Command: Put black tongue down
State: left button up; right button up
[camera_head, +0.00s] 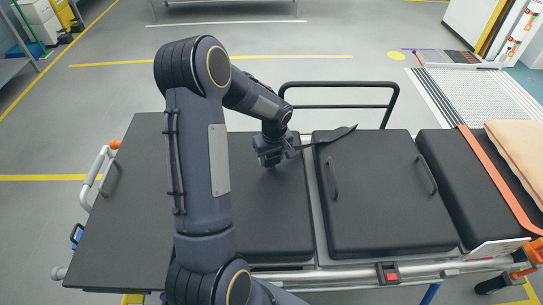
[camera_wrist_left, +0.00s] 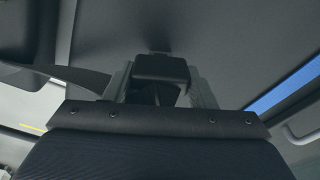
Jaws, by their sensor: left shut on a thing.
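The black tongue (camera_head: 334,136) is a thin dark piece with a wide, flat end that points right in the head view. My left gripper (camera_head: 272,158) is shut on its narrow end. It holds the tongue just above the dark pads of the stretcher, near the far edge. I cannot tell whether the tongue touches a pad. In the left wrist view, the tongue (camera_wrist_left: 75,76) sticks out to the left of the jaws (camera_wrist_left: 160,85). The part between the jaws is hidden. My right gripper is not in view.
The stretcher has a bare dark pad (camera_head: 125,205) on the left and a square pad with handles (camera_head: 375,205) right of centre. A black side rail (camera_head: 340,84) rises behind it. An orange strap (camera_head: 497,178) and a beige cushion (camera_head: 520,145) lie at the right end.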

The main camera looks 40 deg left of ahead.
pick_arm(q)
jog(key=shift+f, duration=0.15)
jog(key=o, duration=1.2)
jog(key=r, duration=0.4)
jog(key=d+r, duration=0.1)
jog(key=r, duration=0.7)
jog(key=shift+s+d+r, duration=0.15)
jog(key=shift+s, duration=0.15)
